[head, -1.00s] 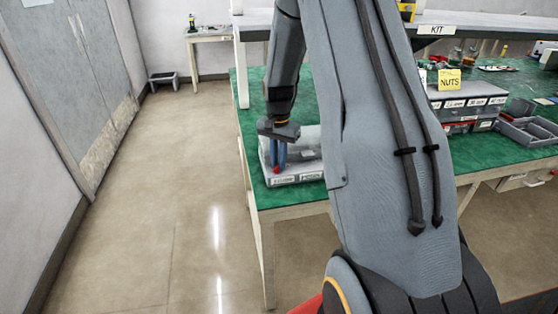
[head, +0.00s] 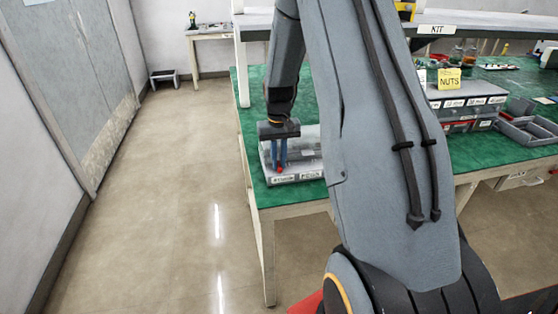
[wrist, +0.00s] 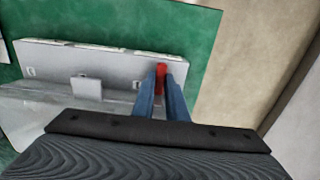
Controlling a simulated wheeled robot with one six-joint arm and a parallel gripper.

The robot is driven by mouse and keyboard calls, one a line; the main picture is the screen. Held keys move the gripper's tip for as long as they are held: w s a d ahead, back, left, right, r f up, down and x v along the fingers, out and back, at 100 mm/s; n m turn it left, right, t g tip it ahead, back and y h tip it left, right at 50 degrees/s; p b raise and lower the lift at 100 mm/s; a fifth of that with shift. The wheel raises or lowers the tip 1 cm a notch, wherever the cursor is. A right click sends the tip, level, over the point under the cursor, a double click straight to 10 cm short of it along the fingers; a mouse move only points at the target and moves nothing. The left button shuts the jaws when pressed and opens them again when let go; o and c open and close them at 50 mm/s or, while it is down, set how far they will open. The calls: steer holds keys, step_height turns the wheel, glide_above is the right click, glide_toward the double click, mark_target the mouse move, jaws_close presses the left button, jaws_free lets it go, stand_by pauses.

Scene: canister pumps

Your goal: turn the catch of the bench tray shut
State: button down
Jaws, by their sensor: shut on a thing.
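The bench tray (head: 300,176) is a pale grey, labelled case on the green bench top near its left corner. It also shows in the wrist view (wrist: 100,62), with a clear part on its near side. The red catch (wrist: 161,76) stands at one end of the tray in the wrist view; only its tip (head: 280,169) shows in the head view. My gripper (head: 280,165) points down over the tray. Its two blue fingers (wrist: 164,92) are shut on the red catch, one on each side. The fingers hide the catch's lower part, so its exact angle is hard to tell.
The green bench top (head: 252,108) has free room left of the tray. My arm covers the middle of the head view. Stacked grey drawers (head: 468,100) with a yellow NUTS note (head: 448,79) and a grey bin (head: 525,131) stand to the right. A shelf runs above.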

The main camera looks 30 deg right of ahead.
mark_target(279, 164)
stand_by(0.5)
steer(key=c, duration=2)
jaws_free()
steer(key=shift+c, duration=0.2)
steer(key=shift+r+b, duration=0.9)
steer(key=shift+r, duration=3.05)
steer(key=s+a+n, duration=0.1)
steer(key=s+a, duration=0.7)
steer(key=s, duration=0.3)
steer(key=s+a+n, duration=0.2)
steer(key=s+a, duration=0.7)
steer(key=s, duration=0.3)
steer(key=shift+r+t, duration=0.15)
steer(key=shift+t, duration=0.25)
